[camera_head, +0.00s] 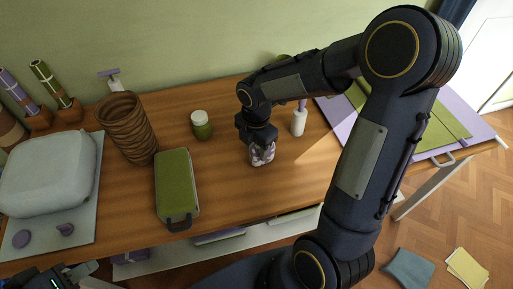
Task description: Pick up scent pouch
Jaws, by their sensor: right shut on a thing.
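The scent pouch appears to be the small, pale, patterned bundle (262,157) on the wooden table, right of the middle. My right gripper (260,148) comes down over it from above and is shut on it. The gripper hides the pouch's upper part. I cannot tell whether the pouch touches the tabletop. My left gripper (88,275) is at the bottom left corner, low and in front of the table, partly cut off by the frame.
The table (232,196) is bare in front of the pouch.

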